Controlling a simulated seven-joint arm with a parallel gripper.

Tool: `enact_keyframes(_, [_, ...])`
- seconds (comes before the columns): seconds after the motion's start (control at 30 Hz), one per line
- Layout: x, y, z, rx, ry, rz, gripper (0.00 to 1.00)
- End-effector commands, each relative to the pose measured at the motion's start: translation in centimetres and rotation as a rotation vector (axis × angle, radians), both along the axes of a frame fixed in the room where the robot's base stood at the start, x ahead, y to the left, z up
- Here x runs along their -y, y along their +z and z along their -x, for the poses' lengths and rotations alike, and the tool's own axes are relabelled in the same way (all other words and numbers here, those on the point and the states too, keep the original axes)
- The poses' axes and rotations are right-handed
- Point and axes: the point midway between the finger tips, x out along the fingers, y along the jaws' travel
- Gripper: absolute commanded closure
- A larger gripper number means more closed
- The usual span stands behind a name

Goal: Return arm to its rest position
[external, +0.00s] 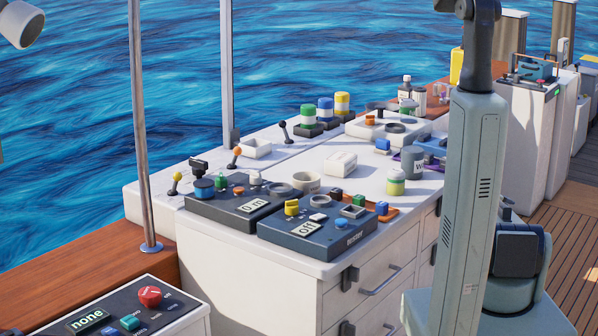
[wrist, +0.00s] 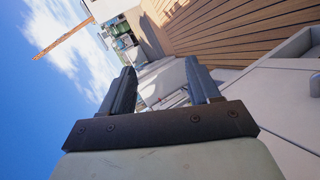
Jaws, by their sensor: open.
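My gripper (wrist: 157,92) shows in the wrist view with its two dark fingers apart and nothing between them. The wrist camera looks out over the wooden deck (wrist: 220,30), with sky on the left. In the external view my arm stands upright at the right side, in front of the white console. My gripper is outside the external view, so its place over the deck or console cannot be told from there.
The white console (external: 300,256) carries dark control boxes (external: 318,236), levers, rings and coloured jars (external: 396,182). Metal poles (external: 140,120) rise at the left. A control panel with a red knob (external: 149,296) is at the lower left. White cabinets (external: 522,150) stand behind my arm.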

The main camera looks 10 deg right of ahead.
Motion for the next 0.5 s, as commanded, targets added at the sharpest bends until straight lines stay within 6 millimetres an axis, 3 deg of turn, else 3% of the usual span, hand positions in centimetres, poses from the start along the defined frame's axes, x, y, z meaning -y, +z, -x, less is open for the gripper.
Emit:
enact_keyframes(0.03, [-1.7,-2.5,2.0,-0.027,-0.013,-0.046,0.39])
enact_keyframes(0.2, [-6.4,-10.0,7.6,-0.113,-0.070,-0.197,0.39])
enact_keyframes(0.5, [-15.3,-20.6,19.8,-0.302,-0.188,-0.451,0.39])
